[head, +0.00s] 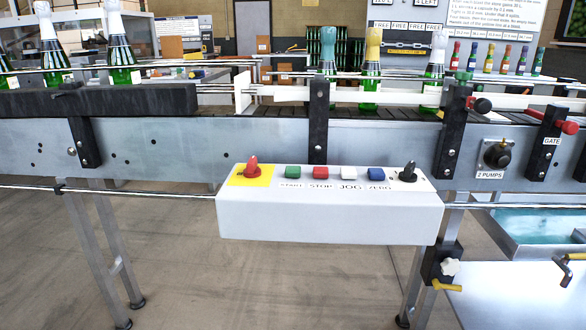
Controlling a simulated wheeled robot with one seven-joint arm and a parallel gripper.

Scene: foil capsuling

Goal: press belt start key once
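The belt start key is the green key (292,172) labelled START on the sloped top of a white control box (330,215) in the head view. To its right are a red STOP key (320,173), a white JOG key (348,174) and a blue ZERO key (376,174). A red knob (253,169) on a yellow plate is left of the green key. A black switch (408,173) is at the right end. My gripper is not in view.
The grey conveyor (220,145) runs behind and above the box, carrying foil-topped bottles (372,65). A thin rod (130,194) runs at box height. A 2 PUMPS knob (497,155) is to the right. Space before the box looks clear.

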